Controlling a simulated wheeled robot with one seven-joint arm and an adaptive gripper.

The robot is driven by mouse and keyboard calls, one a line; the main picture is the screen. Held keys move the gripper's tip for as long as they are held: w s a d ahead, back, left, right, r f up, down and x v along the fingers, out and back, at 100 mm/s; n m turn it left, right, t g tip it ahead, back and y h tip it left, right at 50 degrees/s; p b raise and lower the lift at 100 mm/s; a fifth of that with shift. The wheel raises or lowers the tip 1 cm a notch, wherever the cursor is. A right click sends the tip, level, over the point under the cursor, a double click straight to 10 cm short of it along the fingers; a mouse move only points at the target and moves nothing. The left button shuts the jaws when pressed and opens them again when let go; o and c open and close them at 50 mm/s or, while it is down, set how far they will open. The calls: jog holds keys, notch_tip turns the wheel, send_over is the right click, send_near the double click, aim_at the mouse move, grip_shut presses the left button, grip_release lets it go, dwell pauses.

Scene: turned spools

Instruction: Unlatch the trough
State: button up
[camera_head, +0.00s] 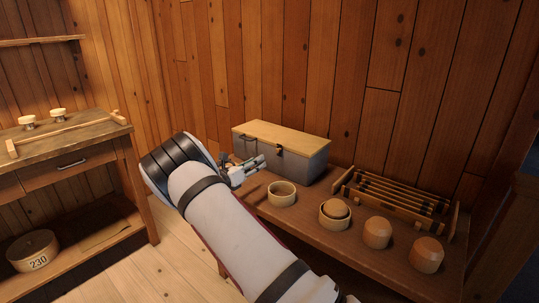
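The trough (305,166) looks to be the grey box with a flat wooden lid (282,136), standing at the back of the low wooden bench against the wall. The lid lies flat on it. Small dark fittings (279,149) show along its front upper edge; whether they are fastened is too small to tell. My gripper (261,162) is just in front of the trough's front face, left of its middle. Its fingers point right. Contact and finger gap cannot be made out, and my arm and gripper hide the lower left of the trough.
An empty round bowl (282,194) stands close to the gripper's right. Further right are a bowl (335,213) holding a rounded wooden piece, two rounded wooden pieces (377,232) and a slatted rack (398,200). A workbench (70,140) stands at left.

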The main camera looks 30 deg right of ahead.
aim_at(277, 151)
jog(key=b+x, duration=0.1)
jog(key=x, duration=1)
jog(key=shift+s+d, duration=0.1)
jog(key=shift+d, duration=0.05)
grip_shut()
